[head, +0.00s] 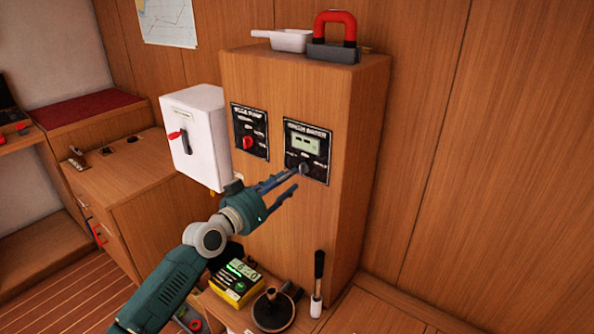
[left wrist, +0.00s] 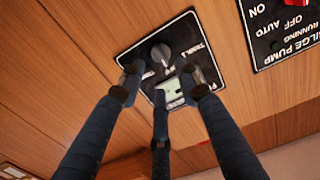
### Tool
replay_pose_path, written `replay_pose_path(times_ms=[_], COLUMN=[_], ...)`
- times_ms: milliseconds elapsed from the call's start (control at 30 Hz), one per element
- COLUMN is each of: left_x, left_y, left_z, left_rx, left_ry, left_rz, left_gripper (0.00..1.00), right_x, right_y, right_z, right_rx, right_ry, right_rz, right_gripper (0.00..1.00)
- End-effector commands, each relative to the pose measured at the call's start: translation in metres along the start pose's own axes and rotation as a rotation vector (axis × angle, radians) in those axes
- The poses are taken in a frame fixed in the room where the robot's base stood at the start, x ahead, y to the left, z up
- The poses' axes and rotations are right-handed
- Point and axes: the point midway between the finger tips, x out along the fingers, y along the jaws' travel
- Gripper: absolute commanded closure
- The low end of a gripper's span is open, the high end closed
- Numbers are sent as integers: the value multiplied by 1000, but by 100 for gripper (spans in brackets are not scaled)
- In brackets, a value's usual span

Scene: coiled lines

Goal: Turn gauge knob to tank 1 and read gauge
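The gauge panel (head: 318,172) is a black plate on the front of a wooden cabinet, with a pale digital display (head: 306,144); its digits are too small to read. Its dark round knob (head: 304,168) sits below the display. The left wrist view shows the panel upside down, with the knob (left wrist: 160,54) uncovered and the display (left wrist: 175,86) partly hidden by a finger. I cannot tell which mark the knob points to. My left gripper (head: 290,183) is open and empty, its fingers spread and reaching toward the knob. Contact is not clear. My right gripper is out of view.
A bilge pump panel (head: 250,140) with a red knob is left of the gauge. A white switch box (head: 205,125) juts out further left. A red-handled item (head: 335,40) and white pan (head: 290,40) stand on top. A yellow device (head: 235,285) lies below.

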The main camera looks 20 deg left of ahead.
Motion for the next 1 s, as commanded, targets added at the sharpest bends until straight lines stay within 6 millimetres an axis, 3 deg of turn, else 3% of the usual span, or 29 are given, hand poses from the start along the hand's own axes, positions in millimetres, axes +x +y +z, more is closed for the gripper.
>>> replay_pose_path(times_ms=[100,300,433,667,700,867,1000], left_x=[23,47,53,54,54,54,54], left_y=[0,0,0,0,0,0,0], left_z=[-1,0,0,1,1,1,1], left_rx=[-2,-2,1,1,1,0,0], left_ry=[2,1,0,-1,-1,-1,-1], left_rz=[0,-1,-1,-1,-1,-1,-1], left_gripper=[67,67,67,67,69,100,100], right_x=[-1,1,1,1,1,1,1], right_y=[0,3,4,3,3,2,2], right_z=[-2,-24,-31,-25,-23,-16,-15], right_rx=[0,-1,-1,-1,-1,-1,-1], right_ry=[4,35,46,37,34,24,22], right_rz=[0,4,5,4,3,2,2], right_gripper=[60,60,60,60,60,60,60])
